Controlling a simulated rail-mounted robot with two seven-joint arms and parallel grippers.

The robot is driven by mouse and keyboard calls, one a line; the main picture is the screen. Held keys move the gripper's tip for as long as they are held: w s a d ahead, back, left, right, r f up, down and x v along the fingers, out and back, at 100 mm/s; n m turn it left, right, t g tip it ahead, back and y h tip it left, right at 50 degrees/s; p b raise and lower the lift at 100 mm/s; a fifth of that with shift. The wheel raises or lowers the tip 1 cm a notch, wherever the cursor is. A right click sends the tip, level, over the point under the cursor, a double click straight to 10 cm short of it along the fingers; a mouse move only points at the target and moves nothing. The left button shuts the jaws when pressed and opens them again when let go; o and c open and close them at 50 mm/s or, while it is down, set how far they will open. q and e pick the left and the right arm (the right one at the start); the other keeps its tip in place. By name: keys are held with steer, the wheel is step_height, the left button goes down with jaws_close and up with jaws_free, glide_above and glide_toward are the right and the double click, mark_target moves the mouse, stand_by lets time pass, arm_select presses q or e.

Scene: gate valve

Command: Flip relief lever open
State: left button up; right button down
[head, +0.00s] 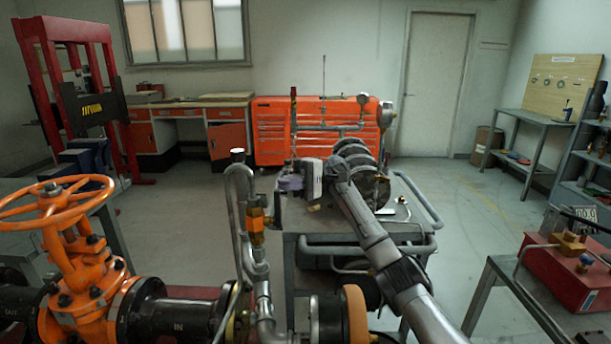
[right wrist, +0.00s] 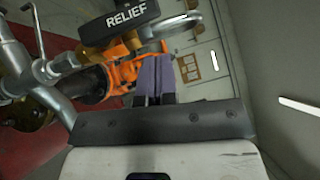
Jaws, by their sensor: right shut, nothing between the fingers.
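In the right wrist view a black tag reading RELIEF (right wrist: 127,20) sits at the top, over a brass-coloured fitting (right wrist: 100,52) on grey pipe. In the head view an orange and brass fitting (head: 255,222) stands on the thin vertical pipe. My right gripper (head: 290,184) is shut and empty, beyond and to the right of this pipe. Its purple fingers (right wrist: 155,78) show below the tag, apparently apart from it. The exact lever position is hard to tell. My left gripper is not in view.
An orange gate valve with a handwheel (head: 60,205) stands at the left on black pipe. A grey cart (head: 420,238) with pipework and gauges is behind my right gripper. A red box (head: 570,275) sits on a table at the right. Open floor lies between.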

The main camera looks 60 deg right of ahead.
steer(key=r+p+v, duration=0.1)
steer(key=p+v, duration=0.1)
steer(key=v, duration=0.8)
steer(key=shift+d+r, duration=0.2)
steer(key=shift+d, duration=0.05)
steer(key=shift+w, duration=0.1)
